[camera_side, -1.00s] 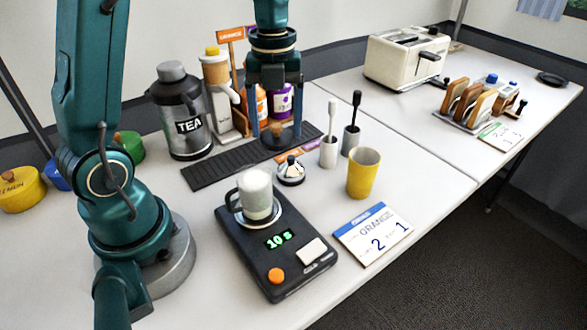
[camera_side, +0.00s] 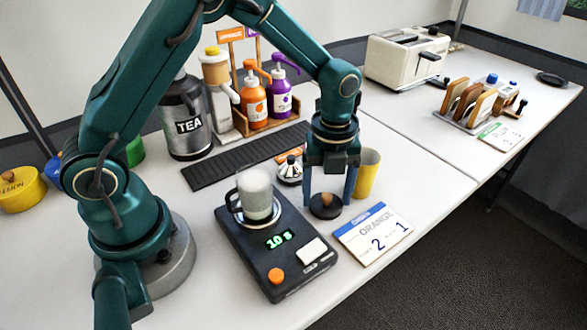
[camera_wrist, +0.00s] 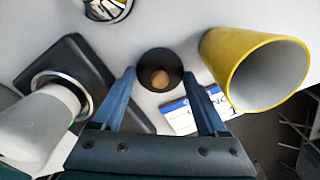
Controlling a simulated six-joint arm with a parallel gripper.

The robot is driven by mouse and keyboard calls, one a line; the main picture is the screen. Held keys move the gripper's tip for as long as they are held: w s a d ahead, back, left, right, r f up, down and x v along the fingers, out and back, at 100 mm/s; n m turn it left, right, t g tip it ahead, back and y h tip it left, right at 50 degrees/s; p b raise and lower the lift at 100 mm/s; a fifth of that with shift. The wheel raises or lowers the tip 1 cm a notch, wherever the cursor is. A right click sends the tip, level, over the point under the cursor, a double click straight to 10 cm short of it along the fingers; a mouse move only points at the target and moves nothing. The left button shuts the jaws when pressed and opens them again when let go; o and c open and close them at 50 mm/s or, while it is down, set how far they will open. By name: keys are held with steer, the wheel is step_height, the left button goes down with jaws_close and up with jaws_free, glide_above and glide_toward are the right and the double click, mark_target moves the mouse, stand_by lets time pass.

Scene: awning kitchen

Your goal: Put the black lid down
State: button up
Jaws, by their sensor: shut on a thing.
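The black lid (camera_side: 326,211) is a dark disc with a wooden knob. It also shows in the wrist view (camera_wrist: 147,62), between the fingertips. My gripper (camera_side: 327,195) points straight down and is shut on the lid; in the wrist view its two blue fingers (camera_wrist: 163,84) come in from both sides. The lid is at or just above the white table, between the black scale and the yellow cup. I cannot tell whether its underside touches the table.
The black scale (camera_side: 291,283) carries a frosted mug (camera_side: 256,193). The yellow cup (camera_side: 369,172) stands just behind my gripper at the right. A small silver-and-black item (camera_side: 289,172) is at the left. The black slatted mat (camera_side: 222,170) is clear.

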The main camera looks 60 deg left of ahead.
mark_target(327, 195)
steer(key=shift+f, duration=0.35)
steer(key=o, duration=1.2)
steer(key=shift+o, duration=0.2)
steer(key=s+a+r+n+t, duration=0.15)
steer(key=r+n, duration=0.25)
steer(key=r, duration=0.4)
steer(key=s+r+n, duration=0.3)
steer(key=r, duration=0.5)
steer(key=s+n+t, duration=0.1)
steer(key=s+n, duration=0.2)
steer(key=n, duration=0.3)
steer(key=s+a+n+t, duration=0.1)
steer(key=s+n, duration=0.2)
steer(key=n, duration=0.3)
steer(key=s+a+n+t, duration=0.1)
steer(key=s+n+t, duration=0.1)
steer(key=s+n, duration=0.2)
steer(key=shift+s+f+n, duration=0.1)
steer(key=shift+f+n, duration=0.15)
steer(key=shift+n, duration=0.65)
